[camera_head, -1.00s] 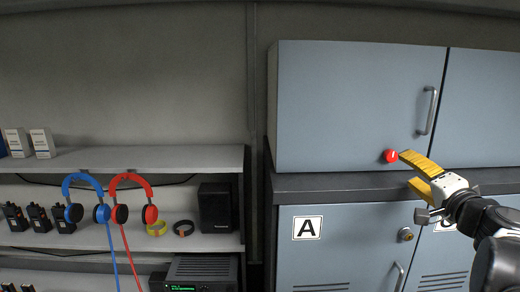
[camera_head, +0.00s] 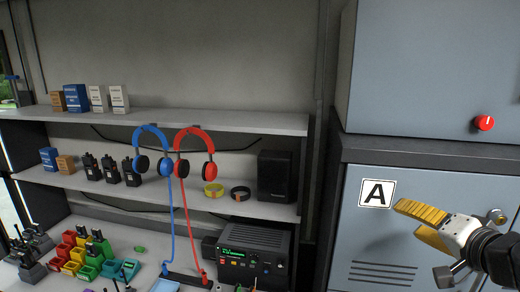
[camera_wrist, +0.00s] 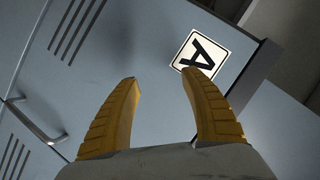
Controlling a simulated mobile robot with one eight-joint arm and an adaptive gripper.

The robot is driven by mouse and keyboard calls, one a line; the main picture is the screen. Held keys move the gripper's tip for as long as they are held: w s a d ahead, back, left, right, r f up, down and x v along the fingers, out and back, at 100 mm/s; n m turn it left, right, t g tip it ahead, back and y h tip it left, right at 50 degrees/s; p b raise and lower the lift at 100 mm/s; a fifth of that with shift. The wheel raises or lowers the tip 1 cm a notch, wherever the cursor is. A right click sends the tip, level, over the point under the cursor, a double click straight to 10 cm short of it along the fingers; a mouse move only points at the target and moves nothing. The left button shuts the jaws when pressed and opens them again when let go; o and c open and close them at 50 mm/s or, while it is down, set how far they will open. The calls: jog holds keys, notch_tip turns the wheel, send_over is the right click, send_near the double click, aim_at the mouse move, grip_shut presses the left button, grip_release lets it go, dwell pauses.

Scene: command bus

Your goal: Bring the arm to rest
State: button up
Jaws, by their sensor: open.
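My gripper (camera_head: 410,222) has yellow ribbed fingers and is at the right of the head view, in front of the grey-blue locker door with the A label (camera_head: 376,193). The fingers are apart and nothing is between them. In the wrist view, my gripper (camera_wrist: 165,90) points at the locker door (camera_wrist: 120,45). The A label (camera_wrist: 200,54) shows near the tip of the right finger. I cannot tell how far the fingertips are from the door.
A red knob (camera_head: 485,123) sits on the upper cabinet (camera_head: 425,70). At left, shelves hold blue headphones (camera_head: 150,135), red headphones (camera_head: 194,133), radios, boxes and a black speaker (camera_head: 275,176). A radio unit (camera_head: 250,255) and coloured bins (camera_head: 80,250) stand below.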

jog(key=s+a+f+n+g+b, duration=0.2)
jog(key=a+f+b, duration=0.3)
jog(key=f, duration=0.7)
jog(key=s+a+f+n+g+b, duration=0.2)
jog(key=s+a+f+n+b, duration=0.2)
jog(key=f+b, duration=0.4)
jog(key=s+a+f+n+g+h+b, duration=0.1)
jog(key=s+a+f+b, duration=0.4)
jog(key=f, duration=1.1)
jog(key=shift+s+a+f+n+g+b, duration=0.3)
jog(key=shift+a+n+g+b, duration=0.1)
jog(key=shift+n+g+b, duration=0.6)
